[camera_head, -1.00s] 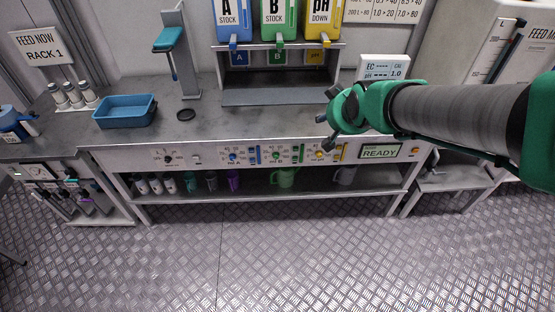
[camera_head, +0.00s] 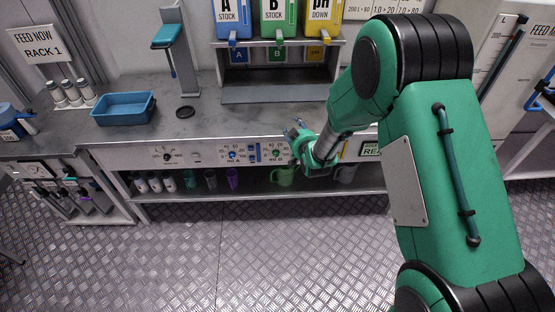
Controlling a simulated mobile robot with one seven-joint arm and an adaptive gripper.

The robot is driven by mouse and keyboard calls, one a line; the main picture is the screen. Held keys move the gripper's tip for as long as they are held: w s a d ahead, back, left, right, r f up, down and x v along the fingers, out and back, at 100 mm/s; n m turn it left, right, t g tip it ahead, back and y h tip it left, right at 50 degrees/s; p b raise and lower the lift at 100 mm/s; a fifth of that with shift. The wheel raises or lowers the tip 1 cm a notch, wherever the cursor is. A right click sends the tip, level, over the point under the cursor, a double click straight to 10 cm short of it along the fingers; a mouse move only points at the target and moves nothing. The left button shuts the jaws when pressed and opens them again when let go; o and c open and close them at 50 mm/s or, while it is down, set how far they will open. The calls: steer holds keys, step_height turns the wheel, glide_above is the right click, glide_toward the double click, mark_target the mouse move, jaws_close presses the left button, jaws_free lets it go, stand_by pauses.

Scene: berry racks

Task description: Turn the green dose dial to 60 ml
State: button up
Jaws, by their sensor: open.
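The green dose dial (camera_head: 276,154) is a small round knob on the front panel of the bench (camera_head: 200,156), with a white scale around it. Its pointer setting is too small to read. My gripper (camera_head: 298,142) is in front of the panel just right of the green dial, apart from it as far as I can tell. It is open with nothing visible in it. The gripper and wrist hide the yellow dial and part of the panel. The display (camera_head: 371,150) is partly hidden by my arm.
The blue dial (camera_head: 232,155) sits left of the green one. Cups and a green jug (camera_head: 282,177) stand on the shelf below. Stock bottles A (camera_head: 233,18), B (camera_head: 279,18) and pH down (camera_head: 324,18) stand above. A blue tray (camera_head: 124,108) lies left. The floor in front is clear.

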step_height(320, 180, down, 14)
steer(key=s+a+t, duration=0.2)
steer(key=a, duration=0.1)
steer(key=n+t+y, duration=0.2)
glide_toward(277, 156)
steer(key=a+v, duration=0.1)
steer(key=v, duration=0.4)
steer(key=shift+s+d+r+b, duration=0.3)
steer(key=shift+s+d+b, duration=0.05)
steer(key=shift+d+b, duration=0.1)
steer(key=shift+w, duration=0.1)
steer(key=b+x, duration=0.2)
steer(key=x, duration=1.1)
steer(key=shift+w+f+b, duration=0.2)
steer(key=shift+w+b, duration=0.15)
jaws_close()
steer(key=shift+m, duration=0.3)
